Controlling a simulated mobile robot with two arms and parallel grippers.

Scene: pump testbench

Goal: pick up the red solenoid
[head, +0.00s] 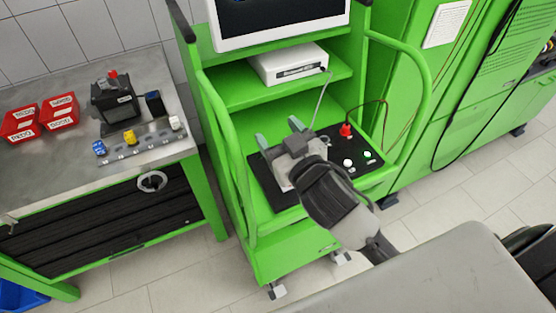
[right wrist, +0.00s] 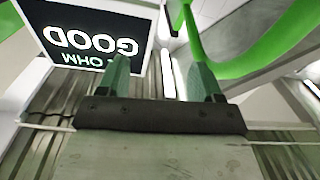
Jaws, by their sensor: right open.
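Two small red parts show in the head view, and I cannot tell for sure which is the solenoid. One red part (head: 346,130) stands on the black panel of the green cart, beside a thin cable. The other, a red cap (head: 112,74), sits on top of the dark pump unit (head: 114,102) on the left bench. My right gripper (head: 279,131) is over the cart's black panel, left of the first red part, with its fingers apart. In the right wrist view its two fingers (right wrist: 162,72) stand apart with nothing held between them. My left gripper is not in view.
The cart's shelf holds a white box (head: 290,65) below a screen, which reads GOOD in the right wrist view (right wrist: 90,40). White and green buttons (head: 348,163) are near the red part. Red bins (head: 58,112) and a rail with coloured parts (head: 140,142) are on the bench.

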